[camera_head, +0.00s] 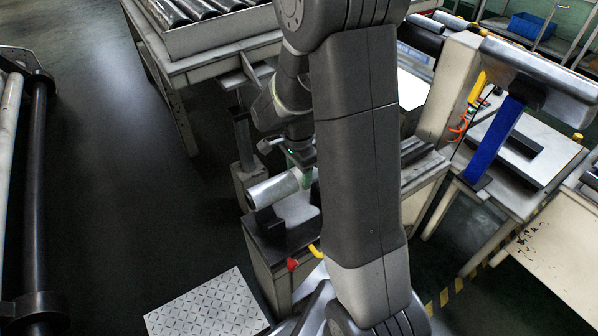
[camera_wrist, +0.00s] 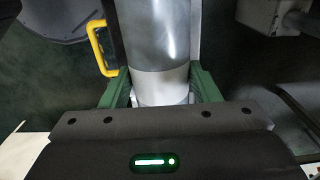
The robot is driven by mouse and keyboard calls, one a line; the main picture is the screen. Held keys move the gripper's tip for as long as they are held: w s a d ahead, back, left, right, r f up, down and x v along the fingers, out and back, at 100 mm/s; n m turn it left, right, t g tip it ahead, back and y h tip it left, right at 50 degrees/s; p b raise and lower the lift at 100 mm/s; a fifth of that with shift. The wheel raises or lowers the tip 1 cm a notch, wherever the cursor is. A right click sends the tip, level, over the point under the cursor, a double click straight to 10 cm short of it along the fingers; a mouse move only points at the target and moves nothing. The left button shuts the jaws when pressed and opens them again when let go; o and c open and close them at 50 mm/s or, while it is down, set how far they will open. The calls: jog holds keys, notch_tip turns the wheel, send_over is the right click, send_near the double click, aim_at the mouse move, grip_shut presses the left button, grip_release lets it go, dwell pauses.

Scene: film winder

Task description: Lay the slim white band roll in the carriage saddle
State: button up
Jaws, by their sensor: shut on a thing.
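A slim silver-white roll (camera_head: 272,190) lies roughly level below my wrist in the head view. In the wrist view the roll (camera_wrist: 160,48) runs up the picture, shiny grey above a plain white stretch. My gripper (camera_wrist: 162,88) has its green fingers on both sides of that white stretch, shut on the roll. In the head view my gripper (camera_head: 300,160) is partly hidden by my arm. A dark saddle-like block (camera_head: 272,226) stands on the carriage just under the roll's near end. I cannot tell whether the roll touches it; its far end is hidden.
A yellow handle (camera_wrist: 98,50) is close to the roll's left side in the wrist view. A red knob (camera_head: 292,264) sits on the machine's front. A rack of dark rolls (camera_head: 190,18) stands at the back left. Open floor (camera_head: 140,190) lies left of the machine.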

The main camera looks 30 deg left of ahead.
notch_tip(320, 180, down, 7)
jog(key=b, duration=0.5)
dwell(0.6)
jog(key=shift+f+b, duration=0.4)
jog(key=o, duration=1.4)
notch_tip(320, 180, up, 14)
jog(key=shift+f+p, duration=0.1)
jog(key=shift+p, duration=1.15)
